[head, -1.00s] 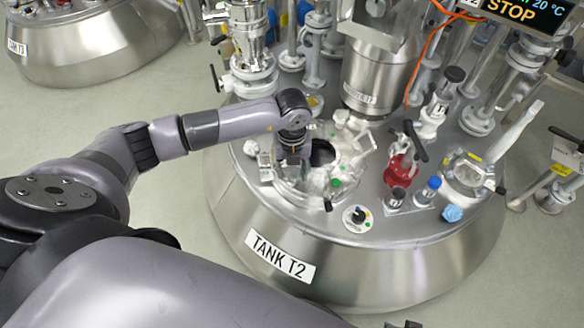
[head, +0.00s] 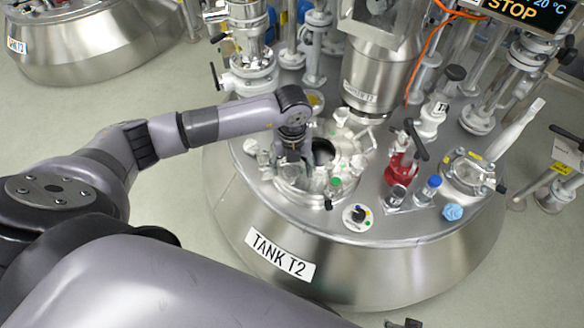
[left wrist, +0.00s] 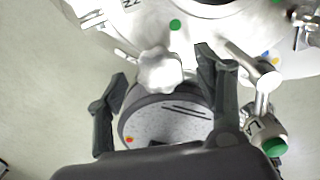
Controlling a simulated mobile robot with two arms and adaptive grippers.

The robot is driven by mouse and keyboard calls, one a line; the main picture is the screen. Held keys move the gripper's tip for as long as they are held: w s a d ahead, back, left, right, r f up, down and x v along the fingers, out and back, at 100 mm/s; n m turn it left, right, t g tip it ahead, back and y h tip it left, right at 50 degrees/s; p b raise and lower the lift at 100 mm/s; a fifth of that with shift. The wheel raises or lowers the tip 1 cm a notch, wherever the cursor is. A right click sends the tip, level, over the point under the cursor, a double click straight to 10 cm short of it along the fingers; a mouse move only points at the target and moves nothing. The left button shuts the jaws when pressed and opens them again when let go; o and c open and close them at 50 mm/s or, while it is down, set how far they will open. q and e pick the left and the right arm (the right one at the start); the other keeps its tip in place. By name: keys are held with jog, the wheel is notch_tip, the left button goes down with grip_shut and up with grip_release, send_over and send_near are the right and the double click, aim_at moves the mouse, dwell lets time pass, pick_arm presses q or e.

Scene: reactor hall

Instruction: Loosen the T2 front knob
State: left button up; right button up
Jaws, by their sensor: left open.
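Tank T2 (head: 345,290) carries a round hatch with a dark opening (head: 322,152). My left gripper (head: 290,178) is over the hatch's front left rim in the head view, pointing down. In the left wrist view, my left gripper (left wrist: 161,65) is open. A pale lobed knob (left wrist: 158,70) shows between its two fingertips, with a gap on both sides. I cannot tell if the fingers are down at the knob's height. In the head view the gripper hides this knob. My right gripper is not in view.
A green-capped fitting (head: 335,185) stands right of the gripper, with a selector dial (head: 357,215) in front. A red valve (head: 401,165) and blue-capped bottle (head: 429,189) are further right. A metal column (head: 375,85) rises behind the hatch.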

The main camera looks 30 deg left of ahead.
aim_at(292, 171)
pick_arm(q)
notch_tip(292, 171, up, 11)
jog(key=shift+r, duration=0.2)
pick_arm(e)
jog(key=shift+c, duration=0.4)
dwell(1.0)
